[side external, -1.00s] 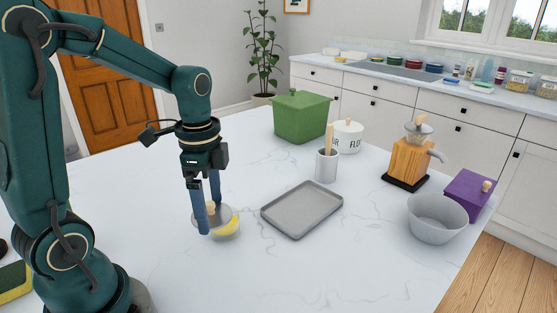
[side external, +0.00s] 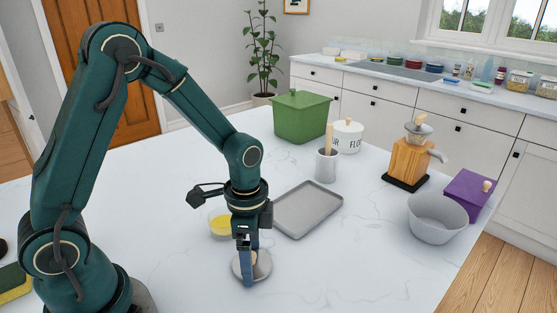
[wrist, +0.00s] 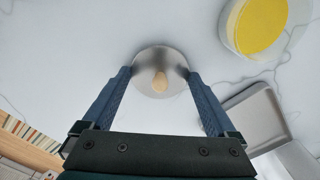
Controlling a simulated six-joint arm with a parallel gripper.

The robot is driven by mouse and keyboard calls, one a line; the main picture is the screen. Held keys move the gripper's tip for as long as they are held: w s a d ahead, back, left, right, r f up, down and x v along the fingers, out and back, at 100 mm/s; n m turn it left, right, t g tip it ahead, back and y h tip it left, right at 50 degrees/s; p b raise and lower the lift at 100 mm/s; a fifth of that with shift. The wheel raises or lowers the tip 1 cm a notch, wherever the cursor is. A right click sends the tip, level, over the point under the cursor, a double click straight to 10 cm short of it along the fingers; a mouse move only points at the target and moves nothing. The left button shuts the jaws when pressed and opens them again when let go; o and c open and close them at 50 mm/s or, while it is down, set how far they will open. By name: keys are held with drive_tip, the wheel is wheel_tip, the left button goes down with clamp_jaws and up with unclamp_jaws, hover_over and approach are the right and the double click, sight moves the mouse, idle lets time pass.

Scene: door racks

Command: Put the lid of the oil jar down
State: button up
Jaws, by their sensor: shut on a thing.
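The lid (side external: 264,270) is a grey metal disc with a pale wooden knob. It is in the wrist view (wrist: 160,57) between the two blue fingers of my gripper (wrist: 156,72), with the fingertips at opposite sides of its rim. In the side view my gripper (side external: 249,268) points straight down, shut on the lid. The lid is level and at or just above the white counter; I cannot tell if it touches. The oil jar (side external: 219,226), a clear round jar with yellow contents, stands open behind and left of the gripper. It shows top right in the wrist view (wrist: 262,25).
A grey tray (side external: 308,209) lies behind and right of the gripper. A grinder, grey bowl (side external: 437,220) and purple box are right. The counter right of the lid is clear.

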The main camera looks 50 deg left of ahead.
drive_tip(key=shift+f, duration=0.15)
drive_tip(key=o, duration=1)
drive_tip(key=shift+c, duration=0.2)
wheel_tip(320, 180, up, 12)
drive_tip(key=s+r+n+t, duration=0.3)
drive_tip(key=s+n+t, duration=0.2)
drive_tip(key=s+n, duration=0.4)
drive_tip(key=shift+r+t, duration=0.2)
drive_tip(key=shift+t, duration=0.1)
drive_tip(key=shift+s, duration=0.1)
